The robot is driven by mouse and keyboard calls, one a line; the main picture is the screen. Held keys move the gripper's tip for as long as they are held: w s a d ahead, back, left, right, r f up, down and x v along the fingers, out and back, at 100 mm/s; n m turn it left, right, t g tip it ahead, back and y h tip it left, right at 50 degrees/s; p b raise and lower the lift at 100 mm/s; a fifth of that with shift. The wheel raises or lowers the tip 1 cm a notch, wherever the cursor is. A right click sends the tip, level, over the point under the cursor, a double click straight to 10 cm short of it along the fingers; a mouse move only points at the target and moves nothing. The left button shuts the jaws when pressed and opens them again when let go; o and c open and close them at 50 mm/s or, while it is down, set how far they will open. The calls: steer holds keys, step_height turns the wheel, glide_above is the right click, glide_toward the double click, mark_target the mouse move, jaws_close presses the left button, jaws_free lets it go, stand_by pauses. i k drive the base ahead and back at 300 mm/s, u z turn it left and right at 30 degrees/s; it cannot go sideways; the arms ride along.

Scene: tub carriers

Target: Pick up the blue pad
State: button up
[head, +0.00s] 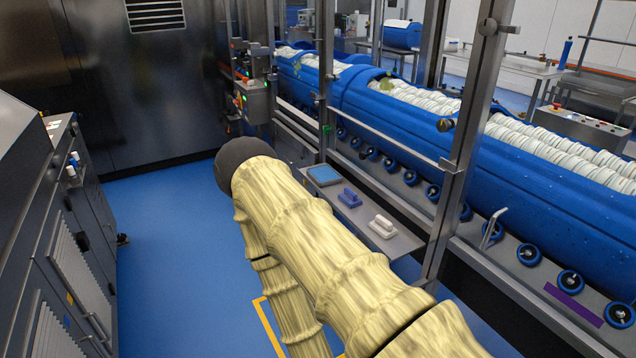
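A flat, light-blue square pad (325,174) with a darker rim lies at the far end of a narrow grey metal shelf (392,244). Beside it, nearer to me, is a small blue-violet block with a raised grip (349,198). A white block of similar shape (382,227) sits nearer still. My arm, in a cream-yellow ribbed sleeve, crosses the middle of the head view and bends at a dark rounded joint left of the shelf. My gripper is not in view. Nothing covers the pad's top.
Steel posts and a rail (462,140) stand along the shelf's far side. Behind them runs a long blue trough (545,197) filled with white discs. Dark cabinets (75,240) line the left. The blue floor (165,265) between is clear.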

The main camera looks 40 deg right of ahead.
mark_target(350, 197)
steer(key=i, duration=2.45)
steer(key=z, duration=1.8)
